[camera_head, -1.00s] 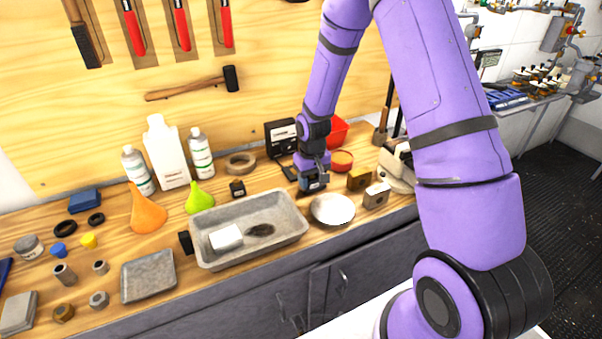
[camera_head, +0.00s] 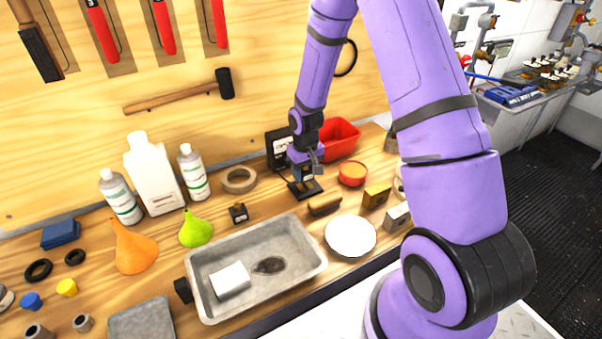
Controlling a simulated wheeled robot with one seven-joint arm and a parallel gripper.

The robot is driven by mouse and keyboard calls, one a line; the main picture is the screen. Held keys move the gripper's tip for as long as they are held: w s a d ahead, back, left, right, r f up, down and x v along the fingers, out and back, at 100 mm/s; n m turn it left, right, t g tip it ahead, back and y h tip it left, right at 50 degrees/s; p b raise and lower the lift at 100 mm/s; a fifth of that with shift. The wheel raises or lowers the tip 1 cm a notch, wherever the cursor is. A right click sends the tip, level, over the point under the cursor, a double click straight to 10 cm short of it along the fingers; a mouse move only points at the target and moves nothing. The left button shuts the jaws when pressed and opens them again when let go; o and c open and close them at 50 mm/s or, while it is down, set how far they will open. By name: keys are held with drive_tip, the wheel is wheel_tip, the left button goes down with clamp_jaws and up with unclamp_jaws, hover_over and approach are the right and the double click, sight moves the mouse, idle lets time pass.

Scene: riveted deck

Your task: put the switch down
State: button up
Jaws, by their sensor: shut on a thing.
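My gripper (camera_head: 304,166) is shut on the switch (camera_head: 303,174), a small dark, bluish block at the back of the wooden bench. The fingers hide part of the switch. It is right over a flat black pad (camera_head: 309,190); I cannot tell whether it touches the pad or hangs just above it.
A black box (camera_head: 279,148) and a red bin (camera_head: 339,136) stand close behind my gripper. A brown block (camera_head: 324,205), a red round tub (camera_head: 352,174) and a white plate (camera_head: 350,236) are in front and right. A grey tray (camera_head: 205,306) lies left.

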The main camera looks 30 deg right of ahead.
sight(305, 179)
drive_tip(key=shift+f, duration=1.4)
drive_tip(key=shift+f, duration=0.15)
drive_tip(key=o, duration=1)
drive_tip(key=shift+c, duration=0.2)
